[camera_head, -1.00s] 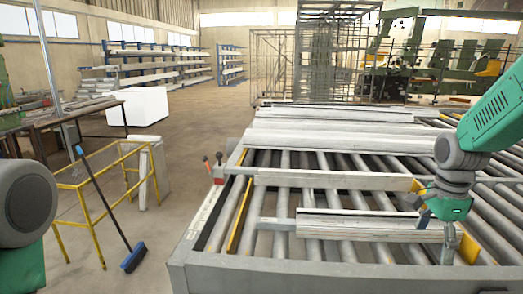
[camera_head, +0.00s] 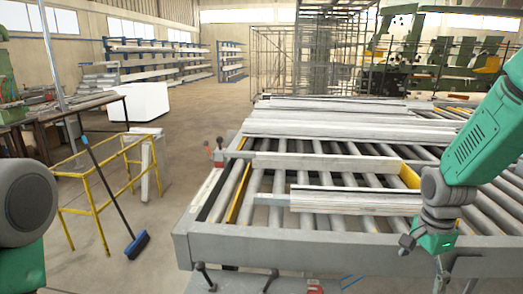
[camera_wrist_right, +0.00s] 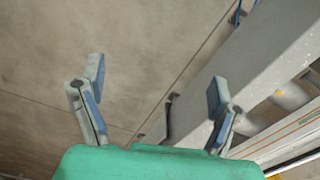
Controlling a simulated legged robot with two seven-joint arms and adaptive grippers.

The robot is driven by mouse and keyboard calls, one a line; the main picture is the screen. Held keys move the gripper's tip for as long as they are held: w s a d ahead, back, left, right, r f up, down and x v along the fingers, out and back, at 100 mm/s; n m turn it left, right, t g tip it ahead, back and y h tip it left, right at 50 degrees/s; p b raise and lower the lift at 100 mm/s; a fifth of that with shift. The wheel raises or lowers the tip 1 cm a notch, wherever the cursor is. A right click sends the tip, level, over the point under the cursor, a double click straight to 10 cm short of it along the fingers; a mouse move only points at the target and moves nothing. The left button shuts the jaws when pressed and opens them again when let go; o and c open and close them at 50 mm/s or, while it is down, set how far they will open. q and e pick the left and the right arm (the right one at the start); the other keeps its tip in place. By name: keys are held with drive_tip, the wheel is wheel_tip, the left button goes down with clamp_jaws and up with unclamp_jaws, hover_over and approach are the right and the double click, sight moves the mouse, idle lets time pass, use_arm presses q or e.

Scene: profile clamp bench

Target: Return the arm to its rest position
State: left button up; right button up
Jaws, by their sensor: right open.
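My right gripper (camera_head: 424,262) hangs at the right, over the near edge of the roller bench (camera_head: 300,248). Its green body shows in the head view, with its fingers partly hidden against the bench. In the right wrist view the two fingers (camera_wrist_right: 157,85) are spread apart, with nothing between them. Below them are bare floor and the grey bench frame (camera_wrist_right: 248,68). A short stack of light profiles (camera_head: 350,200) lies on the rollers, beyond and apart from the gripper. Part of my left arm shows at the left edge, but its gripper is out of view.
More long profiles (camera_head: 330,125) lie across the bench's far part. A yellow rail frame (camera_head: 93,190) and a blue broom (camera_head: 136,244) stand on the floor to the left. Clamp handles (camera_head: 270,280) show at the near edge. Floor between broom and bench is clear.

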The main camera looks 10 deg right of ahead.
drive_tip(key=s+a+f+n+b, duration=0.3)
drive_tip(key=s+f, duration=0.2)
drive_tip(key=f, duration=0.4)
drive_tip(key=s+a+f+n+b, duration=0.2)
drive_tip(key=s+f+n+b, duration=0.15)
drive_tip(key=f, duration=0.55)
drive_tip(key=s+a+f+n+b, duration=0.3)
drive_tip(key=s+f+n, duration=0.15)
drive_tip(key=f, duration=0.35)
drive_tip(key=s+a+f+n+b, duration=0.2)
drive_tip(key=s+f+n, duration=0.1)
drive_tip(key=s+f, duration=0.2)
drive_tip(key=s+a+f+n+b, duration=0.3)
drive_tip(key=s+f+n, duration=0.1)
drive_tip(key=s, duration=0.4)
drive_tip(key=shift+s+f+t, duration=0.25)
drive_tip(key=shift+f+t, duration=0.05)
drive_tip(key=shift+f, duration=0.25)
drive_tip(key=shift+w, duration=0.1)
